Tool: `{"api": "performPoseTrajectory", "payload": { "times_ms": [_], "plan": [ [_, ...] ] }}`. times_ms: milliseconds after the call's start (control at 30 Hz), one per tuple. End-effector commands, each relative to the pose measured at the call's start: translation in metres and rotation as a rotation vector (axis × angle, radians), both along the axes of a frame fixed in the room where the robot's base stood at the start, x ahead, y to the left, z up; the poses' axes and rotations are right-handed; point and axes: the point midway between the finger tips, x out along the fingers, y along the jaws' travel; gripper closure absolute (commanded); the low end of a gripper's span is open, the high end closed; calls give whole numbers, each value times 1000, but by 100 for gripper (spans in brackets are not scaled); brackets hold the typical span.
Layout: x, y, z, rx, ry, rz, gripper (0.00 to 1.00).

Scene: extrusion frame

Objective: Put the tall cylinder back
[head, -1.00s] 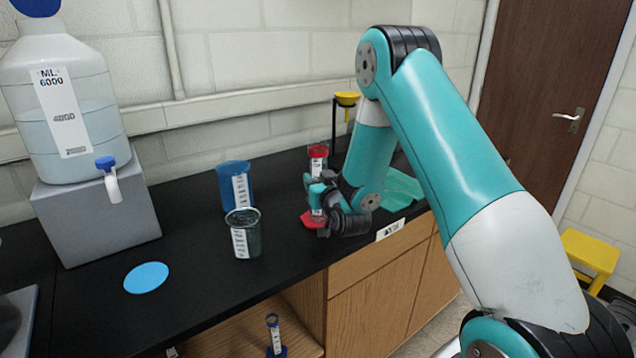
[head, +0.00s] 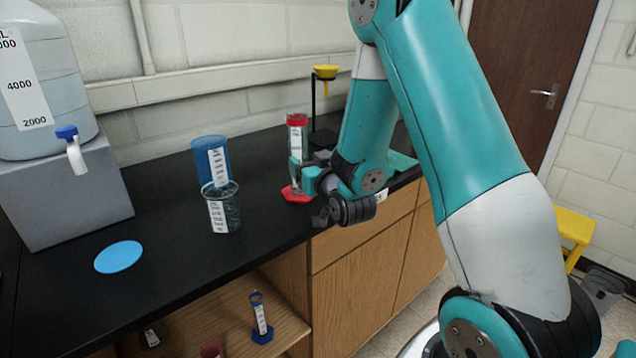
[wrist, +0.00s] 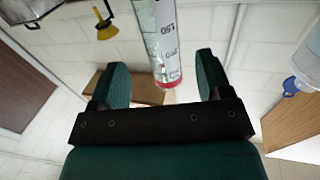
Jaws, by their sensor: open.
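The tall cylinder (head: 297,148) is clear with a white label, a red top and a red six-sided base (head: 298,194). It stands upright on the black bench near the front edge. My gripper (head: 305,176) is at its right side, low on the tube in the head view, and covers a little of it. In the wrist view the cylinder (wrist: 165,40), with a red band at its end, shows between the two spread fingers of my gripper (wrist: 165,75), with gaps on both sides. I cannot tell how deep between the fingers it is.
A clear beaker (head: 222,210) and a blue beaker (head: 211,160) stand left of the cylinder. A yellow funnel on a stand (head: 325,73) is behind. A blue disc (head: 118,257) lies on the bench. A small blue-based cylinder (head: 261,318) stands on the shelf below.

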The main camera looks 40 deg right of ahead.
Motion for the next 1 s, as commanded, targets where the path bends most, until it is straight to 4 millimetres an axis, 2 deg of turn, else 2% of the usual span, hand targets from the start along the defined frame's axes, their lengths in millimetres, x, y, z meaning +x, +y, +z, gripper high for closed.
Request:
{"api": "performPoseTrajectory", "payload": {
  "times_ms": [100, 167, 700, 867, 1000],
  "plan": [
    [-23, 6, -3, 1, 0, 0, 29],
    [-22, 5, 6, 2, 5, -1, 29],
    [-40, 9, 4, 1, 3, -1, 29],
    [-40, 13, 4, 11, 16, 8, 29],
    [-27, 35, 12, 75, 119, 56, 29]
  ]
}}
